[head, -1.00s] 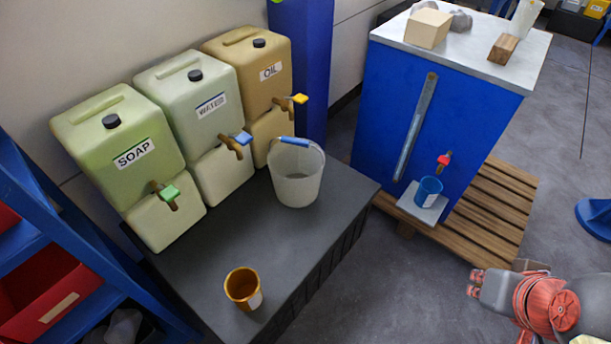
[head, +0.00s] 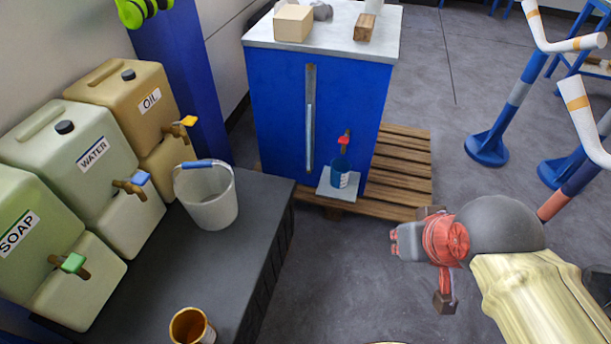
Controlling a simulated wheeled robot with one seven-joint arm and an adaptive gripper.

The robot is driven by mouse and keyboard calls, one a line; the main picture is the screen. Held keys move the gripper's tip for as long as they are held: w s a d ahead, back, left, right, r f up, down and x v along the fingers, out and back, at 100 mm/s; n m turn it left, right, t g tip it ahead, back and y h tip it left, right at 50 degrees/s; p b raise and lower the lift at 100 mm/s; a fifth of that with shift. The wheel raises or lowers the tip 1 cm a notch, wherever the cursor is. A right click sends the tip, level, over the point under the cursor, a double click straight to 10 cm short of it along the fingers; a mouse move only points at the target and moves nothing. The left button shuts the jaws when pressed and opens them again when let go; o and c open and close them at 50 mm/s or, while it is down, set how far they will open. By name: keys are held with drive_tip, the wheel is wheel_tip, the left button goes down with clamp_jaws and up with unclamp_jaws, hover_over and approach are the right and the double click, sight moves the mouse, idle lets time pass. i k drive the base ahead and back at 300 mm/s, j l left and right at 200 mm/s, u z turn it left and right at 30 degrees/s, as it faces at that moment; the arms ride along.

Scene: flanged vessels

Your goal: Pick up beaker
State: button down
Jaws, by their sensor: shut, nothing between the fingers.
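My gripper (head: 394,242) is at the lower right in the head view, above the floor in front of the pallet, pointing left. It is shut and empty, apart from every vessel. A blue cup-shaped beaker (head: 340,178) with a pale label stands on a small light plate (head: 337,187) under a red tap (head: 343,142) of the blue cabinet. An orange cup-shaped beaker (head: 191,328) stands on the dark platform at the lower edge, its bottom cut off. A pale vessel (head: 373,6) on the cabinet top is mostly cut off. I cannot tell which one the task names.
Soap (head: 45,250), water (head: 98,165) and oil (head: 140,115) canisters with taps stand along the dark platform (head: 235,275). A white bucket (head: 207,205) stands there too. The cabinet (head: 270,110) rests on a wooden pallet (head: 405,175). Blue posts (head: 487,148) stand right; floor between is clear.

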sight(341, 168)
drive_tip(key=i+l, duration=0.5)
drive_tip(key=l, duration=0.25)
drive_tip(key=i+l+u, duration=0.1)
drive_tip(key=i+l, duration=0.4)
drive_tip(key=l, duration=0.25)
drive_tip(key=i+l, duration=0.25)
drive_tip(key=l+u, duration=0.05)
drive_tip(key=l, duration=0.05)
